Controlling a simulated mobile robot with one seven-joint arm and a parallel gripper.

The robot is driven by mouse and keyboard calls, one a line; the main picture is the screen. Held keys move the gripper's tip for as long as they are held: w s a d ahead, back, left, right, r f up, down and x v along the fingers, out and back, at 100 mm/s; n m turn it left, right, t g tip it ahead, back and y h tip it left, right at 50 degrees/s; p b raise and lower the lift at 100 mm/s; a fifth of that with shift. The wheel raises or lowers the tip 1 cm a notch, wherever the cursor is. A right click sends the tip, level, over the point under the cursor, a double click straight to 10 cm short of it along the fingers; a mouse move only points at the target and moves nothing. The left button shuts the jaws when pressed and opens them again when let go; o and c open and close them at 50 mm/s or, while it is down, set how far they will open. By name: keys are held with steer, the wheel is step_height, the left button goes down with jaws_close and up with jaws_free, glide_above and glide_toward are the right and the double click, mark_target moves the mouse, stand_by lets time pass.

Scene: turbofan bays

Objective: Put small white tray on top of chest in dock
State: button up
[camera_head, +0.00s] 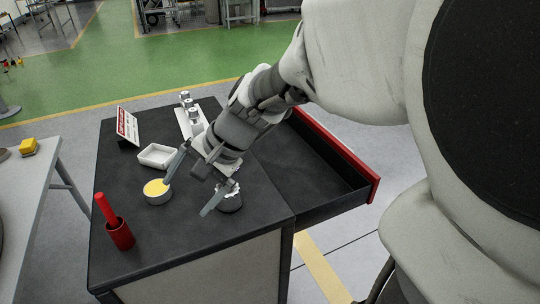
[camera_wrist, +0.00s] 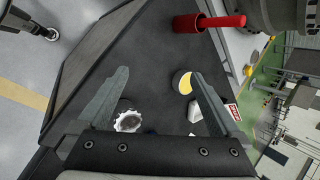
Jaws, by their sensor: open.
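The small white tray (camera_head: 156,156) lies on the dark top of the chest (camera_head: 255,210), behind the round tin and in front of the sign. A white piece that looks like the tray (camera_wrist: 194,111) shows beside a finger in the wrist view, partly hidden. My gripper (camera_head: 191,187) is open and empty above the chest top, to the right of and nearer than the tray. Its two fingers (camera_wrist: 160,73) are spread apart in the wrist view. One finger is close to the round tin in the head view.
On the chest stand a tin with yellow contents (camera_head: 157,191), a red cup with a red stick (camera_head: 119,232), a toothed dark-and-white part (camera_head: 230,199), a red-and-white sign (camera_head: 127,127) and a white rack (camera_head: 190,122). A red-fronted drawer (camera_head: 335,150) is open at right.

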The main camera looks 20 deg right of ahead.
steer(key=s+d+r+n+t+h, duration=0.1)
steer(key=s+d+r+n+h, duration=0.1)
steer(key=s, duration=0.4)
steer(key=s+d+r+n+t+h, duration=0.1)
steer(key=s+d+n+h, duration=0.3)
steer(key=s+d+n, duration=0.2)
steer(key=shift+s+d+r+n, duration=0.3)
steer(key=shift+d+r+n, duration=0.05)
steer(key=shift+d+n, duration=0.3)
